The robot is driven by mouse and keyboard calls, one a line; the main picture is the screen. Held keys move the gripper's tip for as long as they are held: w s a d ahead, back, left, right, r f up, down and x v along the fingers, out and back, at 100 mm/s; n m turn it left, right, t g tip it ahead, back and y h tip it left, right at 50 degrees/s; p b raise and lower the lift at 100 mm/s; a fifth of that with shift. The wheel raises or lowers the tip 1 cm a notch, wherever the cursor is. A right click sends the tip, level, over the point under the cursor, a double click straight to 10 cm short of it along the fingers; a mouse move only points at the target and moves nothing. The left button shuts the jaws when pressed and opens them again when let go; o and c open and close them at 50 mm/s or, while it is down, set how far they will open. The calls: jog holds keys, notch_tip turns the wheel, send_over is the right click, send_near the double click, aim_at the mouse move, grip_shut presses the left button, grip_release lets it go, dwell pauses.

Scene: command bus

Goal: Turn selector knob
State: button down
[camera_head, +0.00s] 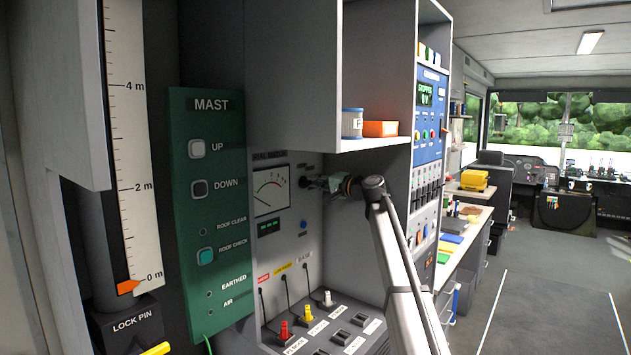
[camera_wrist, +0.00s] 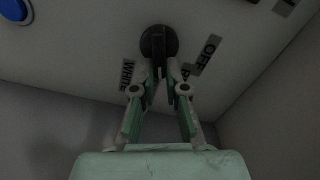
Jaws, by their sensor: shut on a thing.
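The selector knob (camera_wrist: 157,42) is a round black knob on a pale panel, at the top middle of the wrist view. Labels reading "WHITE" and "OFF" flank it. My gripper (camera_wrist: 159,74) reaches up to it, and its fingertips are closed together on the knob's grip. In the head view my gripper (camera_head: 312,183) meets the grey instrument panel (camera_head: 318,214) just right of the dial meter (camera_head: 270,190).
A blue button (camera_wrist: 15,10) sits on the same panel. Below the gripper, a sloped console carries red (camera_head: 284,330), yellow (camera_head: 309,313) and white (camera_head: 327,298) plugs. A shelf (camera_head: 375,144) with a tin and an orange box juts out above my arm. The green MAST panel (camera_head: 210,290) stands left.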

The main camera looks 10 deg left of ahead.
jog(key=m+p, duration=0.1)
jog(key=m, duration=0.2)
jog(key=f+m+p, duration=0.1)
jog(key=m+p, duration=0.1)
jog(key=m, duration=0.1)
jog(key=m+p, duration=0.1)
jog(key=m, duration=0.2)
jog(key=shift+a+f+m, duration=0.1)
jog(key=shift+f+m, duration=0.05)
jog(key=shift+m, duration=0.25)
dwell(0.4)
jog(key=c, duration=1.2)
grip_release()
jog(key=shift+f, duration=0.1)
jog(key=shift+s, duration=0.1)
jog(key=v, duration=1.2)
